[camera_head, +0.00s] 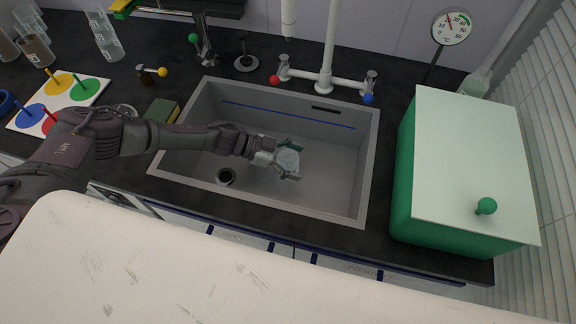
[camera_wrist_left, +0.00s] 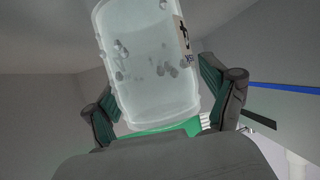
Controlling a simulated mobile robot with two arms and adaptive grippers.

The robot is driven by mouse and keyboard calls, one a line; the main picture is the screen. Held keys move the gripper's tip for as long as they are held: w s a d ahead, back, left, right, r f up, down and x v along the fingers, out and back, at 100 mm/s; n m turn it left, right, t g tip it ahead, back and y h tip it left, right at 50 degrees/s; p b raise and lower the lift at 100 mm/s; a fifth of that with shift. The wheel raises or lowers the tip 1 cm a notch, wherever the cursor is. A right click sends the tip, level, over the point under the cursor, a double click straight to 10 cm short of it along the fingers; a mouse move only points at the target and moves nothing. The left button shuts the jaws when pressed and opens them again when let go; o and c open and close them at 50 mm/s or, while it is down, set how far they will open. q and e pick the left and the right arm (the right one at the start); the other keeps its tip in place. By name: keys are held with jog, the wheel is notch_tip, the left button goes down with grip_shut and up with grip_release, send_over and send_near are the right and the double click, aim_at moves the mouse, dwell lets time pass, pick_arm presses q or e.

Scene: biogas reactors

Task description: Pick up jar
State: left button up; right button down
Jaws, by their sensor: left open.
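The jar (camera_head: 288,161) is a pale, translucent vessel inside the grey sink (camera_head: 325,185), right at the end of my left gripper (camera_head: 294,160). The wrist view shows the jar (camera_wrist_left: 150,60) large, with grey specks on or in it and a label at its right edge. My left gripper (camera_wrist_left: 165,105) is open, one finger on each side of the jar. A gap shows at the right finger; contact at the left finger is unclear. The jar's base and its contact with the sink floor are hidden. My right gripper is not in view.
A white faucet (camera_head: 325,80) stands behind the sink. A green box with a white lid (camera_head: 465,160) is at the right. A sponge (camera_head: 161,112) lies by the sink's left rim. Beakers (camera_head: 107,42) and a board with coloured discs (camera_head: 60,100) are at the left.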

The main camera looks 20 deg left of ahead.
pick_arm(q)
jog(key=c, duration=1.4)
jog(key=shift+c, duration=0.2)
jog(key=shift+w+r, duration=0.1)
jog(key=shift+r, duration=0.4)
jog(key=r, duration=0.2)
jog(key=r+p, duration=0.1)
jog(key=r, duration=0.1)
jog(key=shift+s+d, duration=0.35)
jog(key=shift+s, duration=0.05)
jog(key=s+d+r+p, duration=0.1)
jog(key=s+d+r, duration=0.5)
jog(key=s+d, duration=0.15)
notch_tip(320, 180, up, 12)
jog(key=p, duration=1.4)
jog(key=shift+s+a, duration=0.15)
jog(key=shift+s, duration=0.05)
